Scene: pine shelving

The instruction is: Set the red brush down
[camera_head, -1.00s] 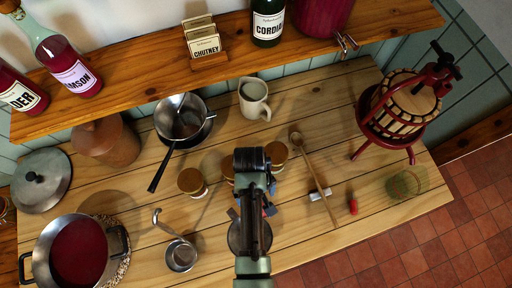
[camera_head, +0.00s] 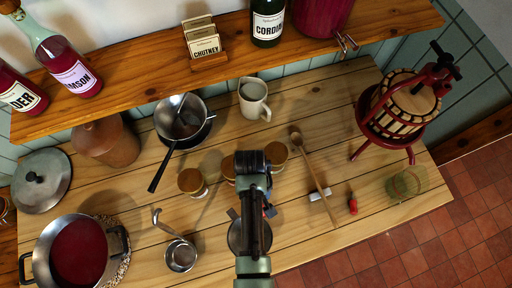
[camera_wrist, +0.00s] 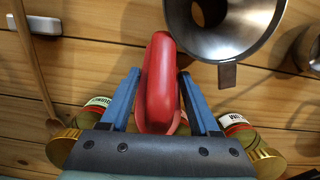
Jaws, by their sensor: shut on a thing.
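My gripper (camera_wrist: 157,85) is shut on the red brush (camera_wrist: 158,75), a smooth, elongated red thing standing between its two blue fingers in the wrist view. Its lower end is hidden behind the gripper body. In the head view my arm covers the brush, and only a bit of my gripper (camera_head: 268,210) shows above the plank table (camera_head: 330,95). I cannot tell whether the brush touches the table. A steel funnel-like vessel (camera_wrist: 222,45) lies just beyond the brush; it is partly hidden under my arm in the head view (camera_head: 236,240).
Gold-lidded jars (camera_wrist: 250,140) flank my gripper. A wooden spoon (camera_head: 318,180) rests by a white block (camera_head: 320,194), with a small red item (camera_head: 352,205) to the right. A ladle (camera_head: 180,256) lies left. The table between ladle and saucepan (camera_head: 180,115) has bare planks.

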